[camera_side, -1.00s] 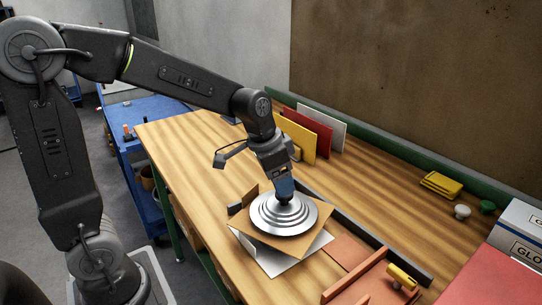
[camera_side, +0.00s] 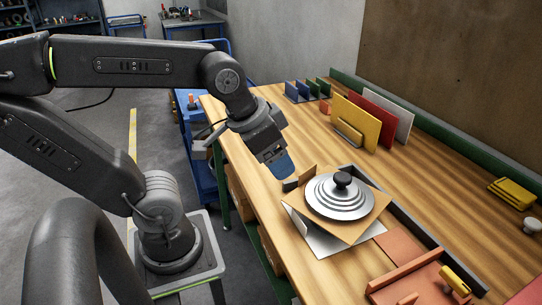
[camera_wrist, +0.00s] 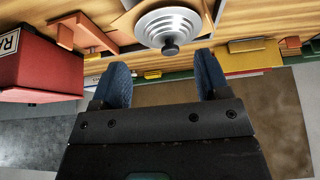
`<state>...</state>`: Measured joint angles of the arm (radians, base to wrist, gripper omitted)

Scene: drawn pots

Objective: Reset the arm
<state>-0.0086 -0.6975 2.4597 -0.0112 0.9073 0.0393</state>
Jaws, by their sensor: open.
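My gripper (camera_side: 283,172) is open and empty, raised above the left part of the wooden workbench (camera_side: 450,205) in the side view. Its blue fingers are spread apart in the wrist view (camera_wrist: 160,85). A silver stepped lid with a black knob (camera_side: 340,198) lies on a brown square board (camera_side: 372,214), to the right of my gripper and apart from it. The lid also shows beyond my fingers in the wrist view (camera_wrist: 168,22). A light grey sheet (camera_side: 318,238) sticks out under the brown board.
Yellow, red and white upright panels (camera_side: 362,118) stand behind the lid. An orange-brown tray with a yellow handle (camera_side: 410,275) is at front right. Yellow pieces (camera_side: 512,192) lie at the right. A red box (camera_wrist: 38,62) shows in the wrist view. A blue cart (camera_side: 203,165) stands left of the bench.

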